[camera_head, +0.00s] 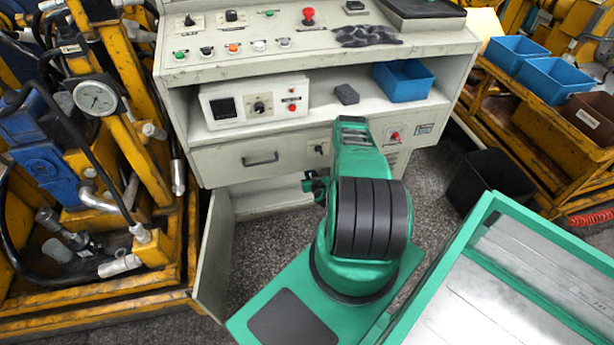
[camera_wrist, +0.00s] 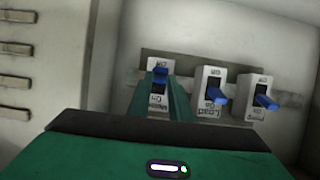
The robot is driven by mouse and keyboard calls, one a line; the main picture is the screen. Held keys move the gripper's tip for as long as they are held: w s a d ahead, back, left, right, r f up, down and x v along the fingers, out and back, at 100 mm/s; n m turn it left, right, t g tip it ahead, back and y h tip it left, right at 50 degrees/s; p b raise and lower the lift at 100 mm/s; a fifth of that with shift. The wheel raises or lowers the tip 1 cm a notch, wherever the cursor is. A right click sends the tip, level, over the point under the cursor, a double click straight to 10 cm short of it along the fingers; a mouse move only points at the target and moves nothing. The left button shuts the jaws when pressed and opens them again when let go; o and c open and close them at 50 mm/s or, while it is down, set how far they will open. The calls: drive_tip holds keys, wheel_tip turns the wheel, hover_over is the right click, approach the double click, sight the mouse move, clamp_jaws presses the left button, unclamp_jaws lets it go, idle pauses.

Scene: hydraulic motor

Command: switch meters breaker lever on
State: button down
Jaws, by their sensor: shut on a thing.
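In the wrist view, three white breakers with blue levers sit in a row on the cabinet's inner wall. The leftmost, the meters breaker (camera_wrist: 157,113), carries an upside-down label that appears to read "Meters On". Its blue lever (camera_wrist: 160,73) sits toward the picture's upper end, unlike the other two levers. My gripper (camera_wrist: 161,82) has its green fingers around this lever and is shut on it; the fingers partly cover the breaker. In the head view, my green arm reaches down in front of the console, and the breakers and fingertips are hidden.
The load breaker (camera_wrist: 214,90) and another breaker (camera_wrist: 257,97) stand close to the right of my fingers. In the head view, an open cabinet door (camera_head: 214,255) hangs left of my arm. The drawer (camera_head: 250,160) is above the open compartment.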

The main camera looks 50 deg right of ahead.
drive_tip(key=shift+a, duration=0.15)
drive_tip(key=c, duration=1.6)
unclamp_jaws()
drive_tip(key=v, duration=1)
drive_tip(key=shift+s+r, duration=0.1)
drive_tip(key=shift+s, duration=0.15)
